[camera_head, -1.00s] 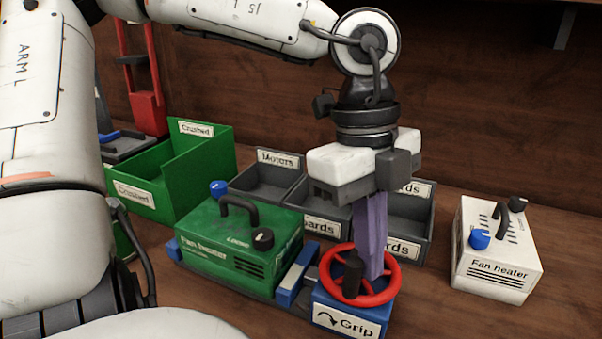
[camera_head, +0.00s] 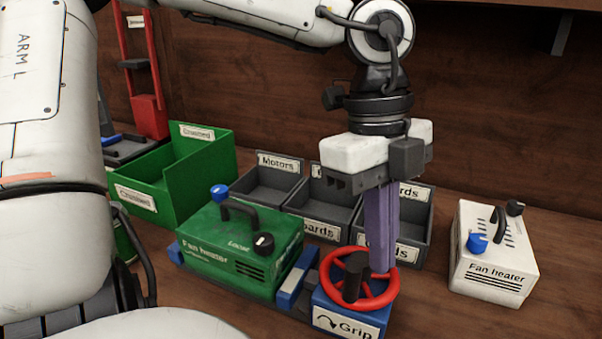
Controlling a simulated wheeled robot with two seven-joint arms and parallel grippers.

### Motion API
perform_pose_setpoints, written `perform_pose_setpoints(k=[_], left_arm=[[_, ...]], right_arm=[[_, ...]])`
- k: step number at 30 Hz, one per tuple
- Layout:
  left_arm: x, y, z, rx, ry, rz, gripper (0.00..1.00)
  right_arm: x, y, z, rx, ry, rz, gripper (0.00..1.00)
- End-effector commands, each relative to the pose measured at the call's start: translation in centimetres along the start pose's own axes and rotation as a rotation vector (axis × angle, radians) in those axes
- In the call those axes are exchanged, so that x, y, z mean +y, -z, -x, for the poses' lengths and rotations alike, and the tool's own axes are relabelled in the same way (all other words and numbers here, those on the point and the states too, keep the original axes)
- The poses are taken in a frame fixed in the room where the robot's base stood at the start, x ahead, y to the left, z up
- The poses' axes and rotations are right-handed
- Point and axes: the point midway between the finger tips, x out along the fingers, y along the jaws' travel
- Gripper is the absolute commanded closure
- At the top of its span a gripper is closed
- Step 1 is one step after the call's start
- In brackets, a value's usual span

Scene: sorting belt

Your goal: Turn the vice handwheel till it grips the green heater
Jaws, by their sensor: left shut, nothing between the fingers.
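The green fan heater (camera_head: 235,245) sits at centre left between the blue jaws of the vice, with a blue knob, a black knob and a black handle on top. The blue vice jaw (camera_head: 291,285) stands at its right side; I cannot tell whether it touches the heater. The red handwheel (camera_head: 378,298) lies flat on a blue block labelled "Grip" with a curved arrow. A dark upright knob (camera_head: 352,277) stands on the wheel. My left gripper (camera_head: 381,270) points down, shut and empty, its purple fingertips at the wheel's far side, behind and right of the knob. My right gripper is not in view.
A white fan heater (camera_head: 492,256) stands at the right. A green "Crushed" bin (camera_head: 140,197) and a grey "Motors" bin (camera_head: 266,186) with neighbouring grey bins stand behind. A red stand (camera_head: 150,115) is at the back left. The table between wheel and white heater is clear.

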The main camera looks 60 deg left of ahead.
Motion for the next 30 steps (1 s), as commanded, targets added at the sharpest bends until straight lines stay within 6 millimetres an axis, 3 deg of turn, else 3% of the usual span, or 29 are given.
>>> perform_pose_setpoints(k=[18, 30], left_arm=[[0.0, 1.3, 6.4, -0.001, 0.001, 0.002, 1.00], [0.0, 1.4, 6.9, -0.001, 0.000, 0.001, 1.00]], right_arm=[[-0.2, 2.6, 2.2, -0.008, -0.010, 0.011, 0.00], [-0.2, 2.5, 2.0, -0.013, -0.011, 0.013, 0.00]])
